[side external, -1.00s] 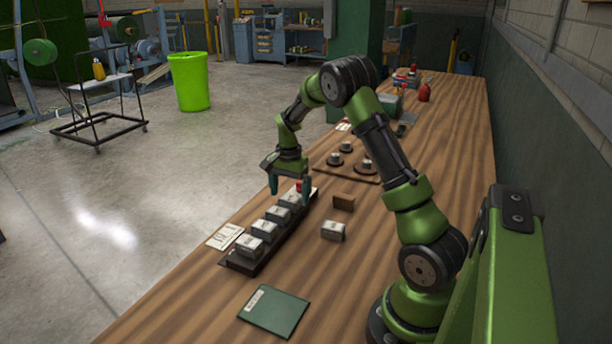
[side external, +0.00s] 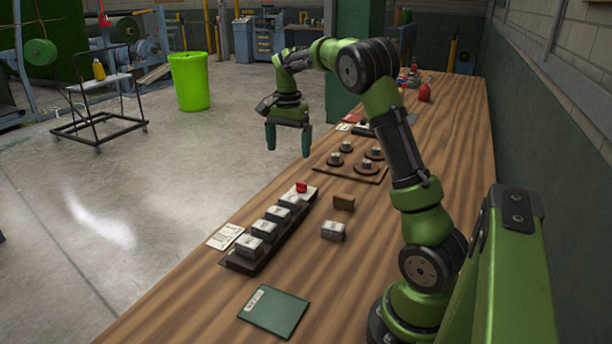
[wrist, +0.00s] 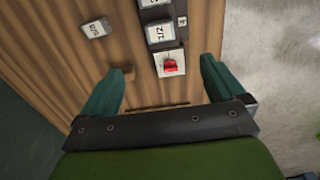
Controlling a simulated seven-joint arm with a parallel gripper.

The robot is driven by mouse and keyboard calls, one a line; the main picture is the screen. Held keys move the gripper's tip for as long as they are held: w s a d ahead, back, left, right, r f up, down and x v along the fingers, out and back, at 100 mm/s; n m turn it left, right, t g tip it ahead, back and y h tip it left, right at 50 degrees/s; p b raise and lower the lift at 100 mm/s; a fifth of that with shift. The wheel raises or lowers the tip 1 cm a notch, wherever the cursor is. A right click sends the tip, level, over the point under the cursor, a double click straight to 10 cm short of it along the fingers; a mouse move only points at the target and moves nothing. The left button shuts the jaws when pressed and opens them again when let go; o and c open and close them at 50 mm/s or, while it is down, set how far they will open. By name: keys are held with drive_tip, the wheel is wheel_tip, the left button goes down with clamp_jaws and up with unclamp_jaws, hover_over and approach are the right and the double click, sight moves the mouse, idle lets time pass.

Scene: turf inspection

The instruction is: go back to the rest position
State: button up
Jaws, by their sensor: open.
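My gripper (side external: 288,142) is open and empty, raised in the air above the left edge of the wooden bench (side external: 436,150). In the wrist view its two dark green fingers (wrist: 158,82) are spread wide with nothing between the tips. Below it, a dark rack (side external: 272,243) holds a row of several grey-white labelled blocks. A small red piece (side external: 301,187) sits on a pale square at the rack's far end; it also shows in the wrist view (wrist: 170,66), apart from the fingers.
A loose labelled block (side external: 333,231) and a small brown block (side external: 344,202) lie right of the rack. A board with round dark pieces (side external: 340,174) is farther back. A green folder (side external: 274,310) and a paper card (side external: 225,236) lie nearer. The air around my gripper is clear.

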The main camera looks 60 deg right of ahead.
drive_tip(key=s+a+r+n+t, duration=0.1)
drive_tip(key=s+a+n, duration=0.3)
drive_tip(key=a, duration=0.5)
drive_tip(key=s+a+r+n+t+y, duration=0.1)
drive_tip(key=s+a+n, duration=0.4)
drive_tip(key=a, duration=0.5)
drive_tip(key=s+a+r+n+t+y, duration=0.1)
drive_tip(key=s+a+r+n+t, duration=0.1)
drive_tip(key=s+a+n+t, duration=0.3)
drive_tip(key=s+a, duration=0.2)
drive_tip(key=a, duration=0.2)
drive_tip(key=shift+a+r, duration=0.25)
